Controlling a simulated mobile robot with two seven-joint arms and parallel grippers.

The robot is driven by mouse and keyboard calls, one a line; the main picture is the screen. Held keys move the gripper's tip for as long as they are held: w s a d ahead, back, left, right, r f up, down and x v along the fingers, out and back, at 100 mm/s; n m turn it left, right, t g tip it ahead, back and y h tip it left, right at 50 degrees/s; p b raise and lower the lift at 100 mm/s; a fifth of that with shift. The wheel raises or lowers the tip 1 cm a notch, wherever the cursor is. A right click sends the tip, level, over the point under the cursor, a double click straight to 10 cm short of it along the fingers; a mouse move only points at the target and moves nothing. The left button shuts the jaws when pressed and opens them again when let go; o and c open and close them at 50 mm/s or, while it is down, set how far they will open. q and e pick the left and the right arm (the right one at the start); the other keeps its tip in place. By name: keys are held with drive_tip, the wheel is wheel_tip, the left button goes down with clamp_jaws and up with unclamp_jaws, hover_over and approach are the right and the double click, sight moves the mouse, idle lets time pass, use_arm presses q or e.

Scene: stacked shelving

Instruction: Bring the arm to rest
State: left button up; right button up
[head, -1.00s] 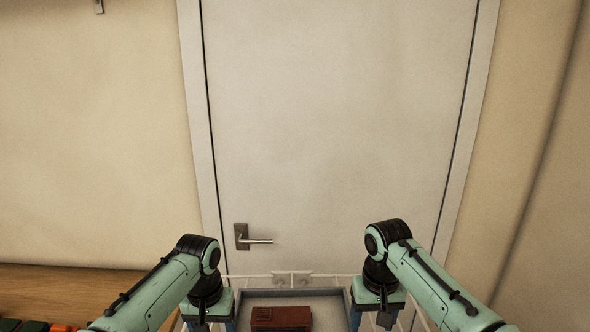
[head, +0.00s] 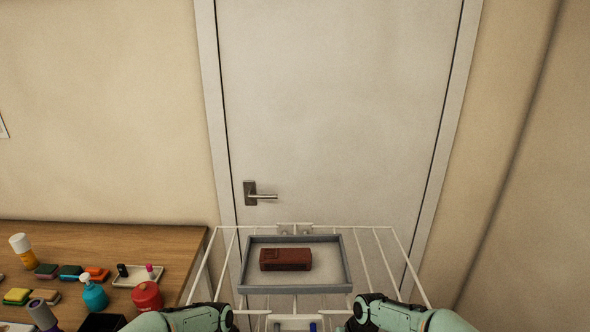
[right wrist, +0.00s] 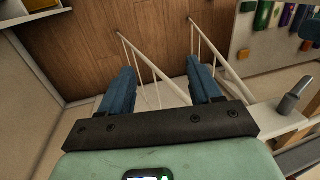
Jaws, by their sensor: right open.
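My right gripper (right wrist: 162,78) shows in the right wrist view, with its two blue fingers wide apart and nothing between them. White wire rails and the wooden floor show beyond the fingers. In the head view only the upper links of my two arms show at the bottom edge, on both sides of the shelf. My left gripper is out of frame.
A white wire shelf (head: 374,262) holds a grey tray (head: 348,262) with a red-brown box (head: 286,259) in it. A closed door (head: 335,120) stands behind. A wooden table (head: 110,240) at left holds bottles, sponges and a red container (head: 147,297).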

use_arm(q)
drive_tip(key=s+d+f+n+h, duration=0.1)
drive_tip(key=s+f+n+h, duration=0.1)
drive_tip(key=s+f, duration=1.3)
use_arm(e)
drive_tip(key=s+a+f+m+y, duration=0.1)
drive_tip(key=s+f+m+y, duration=0.1)
drive_tip(key=s+f, duration=1.35)
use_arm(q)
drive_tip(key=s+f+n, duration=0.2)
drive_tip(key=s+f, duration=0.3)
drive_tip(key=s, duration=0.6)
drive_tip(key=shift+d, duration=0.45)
use_arm(e)
drive_tip(key=s+f+m, duration=0.2)
drive_tip(key=s+f, duration=0.4)
drive_tip(key=s, duration=0.5)
drive_tip(key=shift+s+d+f+h, duration=0.25)
drive_tip(key=shift+d+f+h, duration=0.05)
drive_tip(key=shift+f, duration=0.05)
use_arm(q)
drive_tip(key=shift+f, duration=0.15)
